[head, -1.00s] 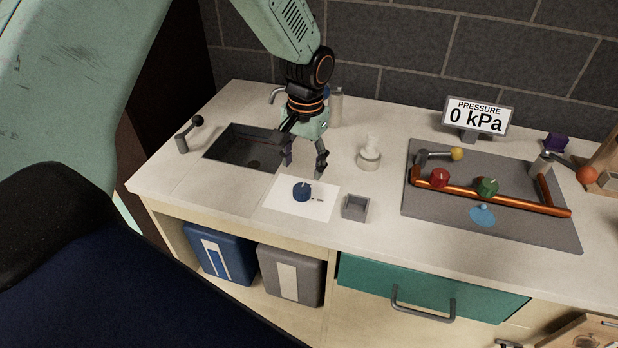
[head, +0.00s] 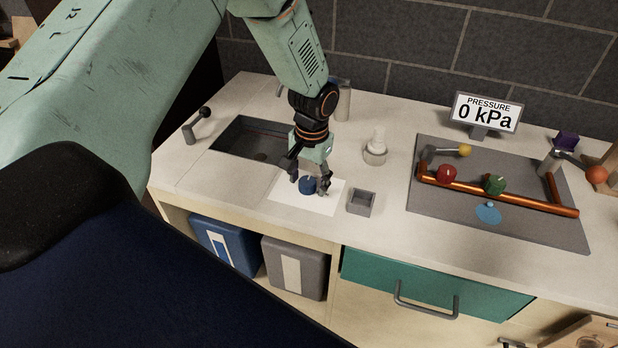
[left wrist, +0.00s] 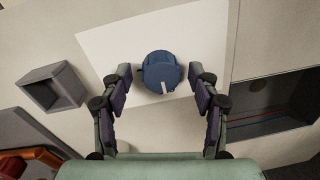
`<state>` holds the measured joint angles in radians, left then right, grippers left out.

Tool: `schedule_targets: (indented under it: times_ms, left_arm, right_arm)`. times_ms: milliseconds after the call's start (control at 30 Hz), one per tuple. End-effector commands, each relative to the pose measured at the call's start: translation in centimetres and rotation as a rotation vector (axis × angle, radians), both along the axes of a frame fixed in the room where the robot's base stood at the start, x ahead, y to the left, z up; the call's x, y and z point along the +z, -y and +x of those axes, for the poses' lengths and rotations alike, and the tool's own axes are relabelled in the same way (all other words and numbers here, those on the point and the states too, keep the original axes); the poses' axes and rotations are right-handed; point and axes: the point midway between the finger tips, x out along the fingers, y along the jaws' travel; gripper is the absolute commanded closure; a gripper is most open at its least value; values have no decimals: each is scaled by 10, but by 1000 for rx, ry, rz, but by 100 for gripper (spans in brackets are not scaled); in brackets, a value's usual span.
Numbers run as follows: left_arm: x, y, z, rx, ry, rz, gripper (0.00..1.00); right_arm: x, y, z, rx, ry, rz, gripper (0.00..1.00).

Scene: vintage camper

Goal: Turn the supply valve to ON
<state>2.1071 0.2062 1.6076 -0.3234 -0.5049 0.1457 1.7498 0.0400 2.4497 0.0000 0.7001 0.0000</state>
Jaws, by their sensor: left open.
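A blue knob (head: 307,185) with a pale mark on its top stands on a white card (head: 285,198) on the counter. My left gripper (head: 309,189) is open and points down over the card, its two fingers on either side of the knob. In the left wrist view the blue knob (left wrist: 161,70) lies between the fingertips of my left gripper (left wrist: 160,78), with a gap on each side. I cannot read a label naming the supply valve. My right gripper is not in view.
A small grey open box (head: 361,201) stands right of the card. A white bottle (head: 375,149) is behind it. A display (head: 486,113) reads 0 kPa. A sink (head: 250,140) lies behind left.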

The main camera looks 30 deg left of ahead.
Motion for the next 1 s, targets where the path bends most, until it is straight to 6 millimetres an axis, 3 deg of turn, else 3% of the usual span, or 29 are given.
schedule_targets:
  times_ms: [133,733,1000]
  left_arm:
    - [0,0,1,0,0,0,41]
    - [0,0,0,-1,-3,0,92]
    - [0,0,0,-24,-5,0,93]
  right_arm:
    - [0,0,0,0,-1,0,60]
    - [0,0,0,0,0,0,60]
    - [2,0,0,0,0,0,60]
